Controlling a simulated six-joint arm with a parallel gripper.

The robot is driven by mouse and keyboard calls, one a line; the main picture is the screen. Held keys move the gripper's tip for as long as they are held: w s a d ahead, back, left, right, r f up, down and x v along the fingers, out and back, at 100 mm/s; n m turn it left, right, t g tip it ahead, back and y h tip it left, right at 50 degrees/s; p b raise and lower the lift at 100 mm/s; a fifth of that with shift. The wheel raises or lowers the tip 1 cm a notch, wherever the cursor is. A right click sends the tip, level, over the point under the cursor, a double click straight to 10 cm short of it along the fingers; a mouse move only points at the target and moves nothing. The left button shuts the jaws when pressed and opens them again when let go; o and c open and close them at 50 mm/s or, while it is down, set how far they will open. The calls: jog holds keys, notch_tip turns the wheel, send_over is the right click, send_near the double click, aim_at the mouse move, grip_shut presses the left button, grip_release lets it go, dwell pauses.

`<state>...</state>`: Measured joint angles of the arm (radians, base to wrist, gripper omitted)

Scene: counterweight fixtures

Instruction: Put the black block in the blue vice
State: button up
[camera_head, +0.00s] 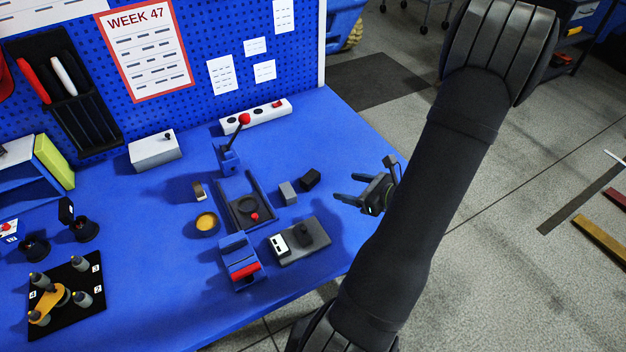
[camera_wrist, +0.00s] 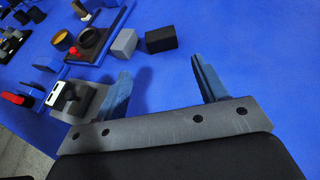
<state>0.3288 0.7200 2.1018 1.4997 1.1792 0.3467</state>
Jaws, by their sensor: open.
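The black block (camera_head: 310,179) lies on the blue bench, just right of and behind a grey block (camera_head: 288,193). In the wrist view the black block (camera_wrist: 161,39) lies ahead of my gripper, beyond the gap between its fingers. My gripper (camera_head: 345,188) is open and empty, to the right of the black block and apart from it. Its two fingers also show in the wrist view (camera_wrist: 160,72). What looks like the blue vice (camera_head: 238,253), with a red bar on its front, stands near the bench's front edge. Whether anything is between its jaws is too small to tell.
A dark U-shaped fixture (camera_head: 249,211) with a red knob lies left of the grey block. A blue clamp with a red-balled lever (camera_head: 229,158) stands behind it. A grey plate with a black knob (camera_head: 300,241) lies right of the vice. An orange-filled dish (camera_head: 206,222) is to the left.

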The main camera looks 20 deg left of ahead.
aim_at(310, 176)
jog(key=shift+d+r, duration=0.1)
jog(key=shift+d, duration=0.25)
jog(key=x, duration=1.7)
jog(key=shift+a, duration=0.25)
jog(key=shift+w, duration=0.1)
jog(key=c, duration=0.9)
jog(key=shift+o, duration=0.2)
